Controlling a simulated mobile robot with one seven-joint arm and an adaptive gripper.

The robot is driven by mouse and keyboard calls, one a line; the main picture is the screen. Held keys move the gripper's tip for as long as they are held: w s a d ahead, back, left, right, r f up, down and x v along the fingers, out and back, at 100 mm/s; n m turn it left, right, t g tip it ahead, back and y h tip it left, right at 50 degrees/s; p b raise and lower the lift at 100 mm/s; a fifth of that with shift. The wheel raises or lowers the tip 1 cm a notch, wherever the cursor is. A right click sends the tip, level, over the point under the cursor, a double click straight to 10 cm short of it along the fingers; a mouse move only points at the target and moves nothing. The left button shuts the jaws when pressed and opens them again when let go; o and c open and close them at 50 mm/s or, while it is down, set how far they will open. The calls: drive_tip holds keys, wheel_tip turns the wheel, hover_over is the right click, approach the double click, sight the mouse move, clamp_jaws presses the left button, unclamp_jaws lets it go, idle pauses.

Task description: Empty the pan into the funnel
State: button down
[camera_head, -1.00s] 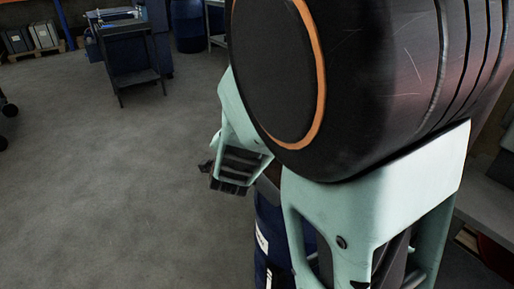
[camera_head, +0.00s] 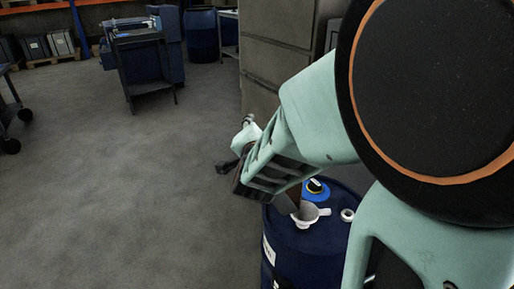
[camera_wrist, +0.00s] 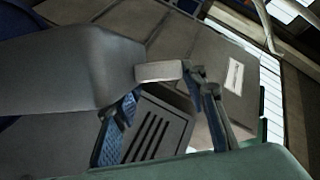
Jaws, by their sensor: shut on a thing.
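The white funnel (camera_head: 306,215) sits on top of a blue drum (camera_head: 318,242) in the head view. In the wrist view, my gripper (camera_wrist: 165,88) is shut on a pale tab, which appears to be the handle of the pan (camera_wrist: 60,72). The pan shows as a large, smooth grey shape at the left of that view. In the head view my arm hides most of the gripper and pan. A grey-brown slanted piece just above the funnel may be part of the pan, but I cannot tell. The pan's contents are not visible.
A blue-capped item (camera_head: 315,190) and a small white ring (camera_head: 347,215) are on the drum top beside the funnel. A grey cabinet (camera_head: 283,42) stands behind. A dark cart (camera_head: 143,62) stands farther back.

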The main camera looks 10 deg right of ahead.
drive_tip(key=shift+d, duration=0.1)
drive_tip(key=shift+s+d+r+m+b, duration=0.2)
drive_tip(key=shift+d+r+m+b, duration=0.1)
drive_tip(key=shift+d+b, duration=0.2)
drive_tip(key=shift+s+d+r+b, duration=0.2)
drive_tip(key=shift+d+r+b, duration=0.1)
drive_tip(key=shift+d+r, duration=0.1)
drive_tip(key=shift+t, duration=0.3)
drive_tip(key=shift+s+d+r+m+b, duration=0.25)
drive_tip(key=shift+d+m+b, duration=0.05)
drive_tip(key=shift+d+b, duration=0.2)
drive_tip(key=shift+s+d+r+m+b, duration=0.25)
drive_tip(key=shift+d+m+b, duration=0.05)
drive_tip(key=shift+d+b, duration=0.15)
